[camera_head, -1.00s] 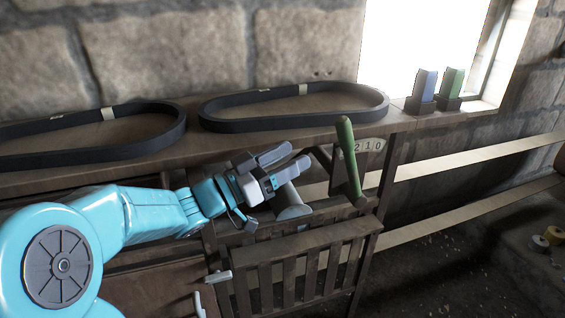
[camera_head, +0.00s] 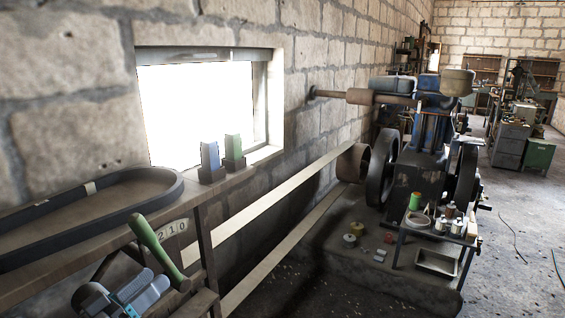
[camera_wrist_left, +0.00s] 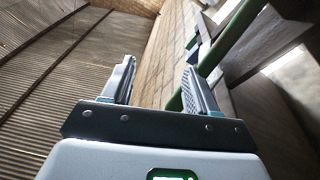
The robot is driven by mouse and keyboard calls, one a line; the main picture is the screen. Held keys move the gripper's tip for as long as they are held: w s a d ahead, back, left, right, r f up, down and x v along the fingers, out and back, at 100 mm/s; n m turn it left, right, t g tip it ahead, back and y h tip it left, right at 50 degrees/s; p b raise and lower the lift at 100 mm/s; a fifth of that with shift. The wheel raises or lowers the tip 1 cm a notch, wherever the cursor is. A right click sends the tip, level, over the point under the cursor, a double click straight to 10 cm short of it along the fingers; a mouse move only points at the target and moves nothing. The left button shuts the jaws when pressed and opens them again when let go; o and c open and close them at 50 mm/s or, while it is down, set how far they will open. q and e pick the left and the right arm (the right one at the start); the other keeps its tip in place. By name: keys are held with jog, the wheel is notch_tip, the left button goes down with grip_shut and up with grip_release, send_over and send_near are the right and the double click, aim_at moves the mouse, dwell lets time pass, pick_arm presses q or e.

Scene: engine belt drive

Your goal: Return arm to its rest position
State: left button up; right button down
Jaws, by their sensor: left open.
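My left gripper (camera_head: 146,288) is at the bottom left of the head view, partly cut off by the lower edge. It is open with nothing between its fingers. The wrist view shows its two fingers (camera_wrist_left: 158,82) apart. A lever with a green handle (camera_head: 155,246) stands just above and right of the gripper in the head view, tilted. In the wrist view a green bar (camera_wrist_left: 232,40) passes beside the right finger; I cannot tell whether they touch. My right gripper is not in view.
A black belt (camera_head: 110,222) lies on the wooden shelf at left. A blue block (camera_head: 209,156) and a green block (camera_head: 233,148) stand near the window. A pale belt (camera_head: 262,204) runs to the engine (camera_head: 425,150). A small tool stand (camera_head: 440,232) is in front of it.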

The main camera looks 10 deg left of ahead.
pick_arm(q)
jog(key=w+d+f+n+g+p, duration=0.3)
jog(key=w+d+f+n, duration=0.15)
jog(key=d+f, duration=0.5)
jog(key=s+d+f+g+y+p, duration=0.1)
jog(key=d+f+g, duration=0.1)
jog(key=d+f, duration=0.3)
jog(key=s+d+f+g+p, duration=0.1)
jog(key=s+d+f+g, duration=0.15)
jog(key=f, duration=0.45)
jog(key=s+d+f+m+g+y, duration=0.1)
jog(key=s+d+f+g+y, duration=0.1)
jog(key=s+f+g, duration=0.8)
jog(key=s+d+f+p, duration=0.1)
jog(key=s+f, duration=0.3)
jog(key=s, duration=0.4)
jog(key=shift+s+d+f+m+y, duration=0.25)
jog(key=shift+s+f+m+y, duration=0.05)
jog(key=shift+s+m+y, duration=0.1)
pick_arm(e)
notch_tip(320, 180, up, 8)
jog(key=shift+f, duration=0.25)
pick_arm(q)
jog(key=shift+w+g, duration=0.1)
jog(key=shift+g, duration=0.15)
jog(key=c, duration=0.3)
jog(key=shift+a, duration=0.1)
